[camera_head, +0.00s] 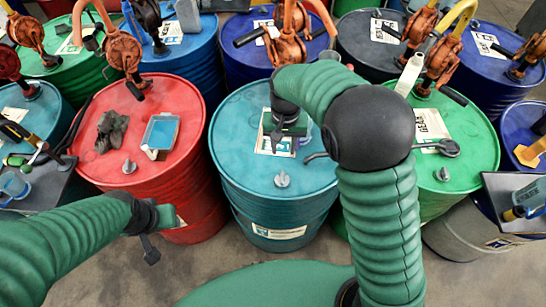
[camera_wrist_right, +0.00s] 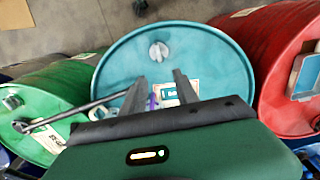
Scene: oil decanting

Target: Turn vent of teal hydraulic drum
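The teal drum (camera_head: 245,125) stands upright in the middle of the head view. Its grey vent (camera_head: 282,180) sits on the lid near the front edge, with a label further back. In the right wrist view the teal drum (camera_wrist_right: 115,65) fills the middle, and the vent (camera_wrist_right: 158,50) shows just beyond my fingertips. My right gripper (camera_wrist_right: 159,77) is open and empty over the lid, its two fingers apart and pointing toward the vent. In the head view my right arm partly hides this gripper. My left gripper (camera_head: 160,228) is at the lower left before the red drum; its fingers are unclear.
A red drum (camera_head: 185,130) with a blue tray (camera_head: 160,133) and dark gloves (camera_head: 112,130) stands at left. A green drum (camera_head: 475,150) with a dark wrench-like tool (camera_head: 440,147) stands at right. Hand pumps (camera_head: 122,48) rise behind. Floor (camera_head: 215,255) in front is clear.

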